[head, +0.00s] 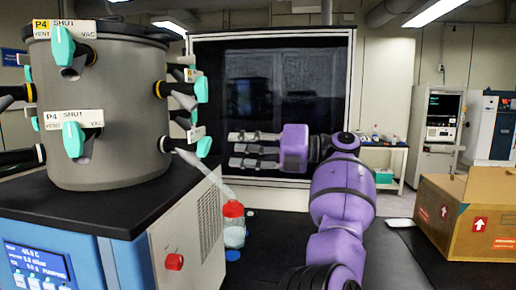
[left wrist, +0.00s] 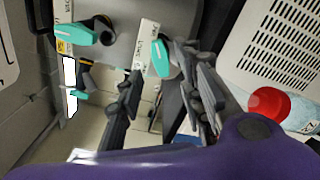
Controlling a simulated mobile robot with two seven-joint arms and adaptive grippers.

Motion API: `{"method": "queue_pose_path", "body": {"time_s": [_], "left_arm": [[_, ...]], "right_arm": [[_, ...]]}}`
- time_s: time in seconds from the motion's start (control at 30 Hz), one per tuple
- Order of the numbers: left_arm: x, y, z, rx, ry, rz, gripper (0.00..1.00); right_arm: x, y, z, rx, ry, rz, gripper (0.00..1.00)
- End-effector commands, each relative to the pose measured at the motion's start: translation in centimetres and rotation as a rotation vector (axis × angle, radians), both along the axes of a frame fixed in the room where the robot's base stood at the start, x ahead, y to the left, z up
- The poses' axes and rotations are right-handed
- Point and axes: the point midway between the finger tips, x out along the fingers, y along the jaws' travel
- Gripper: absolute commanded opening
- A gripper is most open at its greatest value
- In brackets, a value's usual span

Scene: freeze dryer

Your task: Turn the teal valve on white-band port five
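A grey drum (head: 108,110) carries teal valves in an upper and a lower row. Its front upper valve (head: 63,45) has a yellow P4 tag and its front lower valve (head: 73,139) a white P4 tag; both plates read SHUT. More teal valves, one of them low on the right side (head: 204,147), show edge-on; their port numbers are unreadable. My left gripper (head: 232,150) is open and empty, pointing at the drum's right side. In the left wrist view, a teal valve (left wrist: 160,58) beside a white label plate (left wrist: 145,48) appears between its fingers (left wrist: 158,78); contact is unclear. My right gripper is out of view.
A red-capped bottle (head: 233,224) hangs on a tube below the drum's right side, near my left gripper. The blue and white dryer base (head: 130,255) stands below. A dark glass panel (head: 275,85) is behind. A cardboard box (head: 470,215) sits at right.

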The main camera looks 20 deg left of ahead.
Motion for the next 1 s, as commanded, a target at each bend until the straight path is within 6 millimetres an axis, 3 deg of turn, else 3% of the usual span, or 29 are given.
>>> {"method": "queue_pose_path", "body": {"time_s": [0.1, 0.3, 1.0], "left_arm": [[0.6, -2.4, 0.1, 0.000, 0.002, -0.002, 0.34], [1.1, -4.4, 0.0, 0.000, 0.002, 0.000, 0.34], [1.1, -4.8, -0.1, -0.001, 0.000, 0.002, 0.34]], "right_arm": [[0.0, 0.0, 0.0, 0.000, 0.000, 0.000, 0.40], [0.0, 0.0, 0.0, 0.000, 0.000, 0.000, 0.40], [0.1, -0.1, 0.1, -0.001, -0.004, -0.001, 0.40]]}}
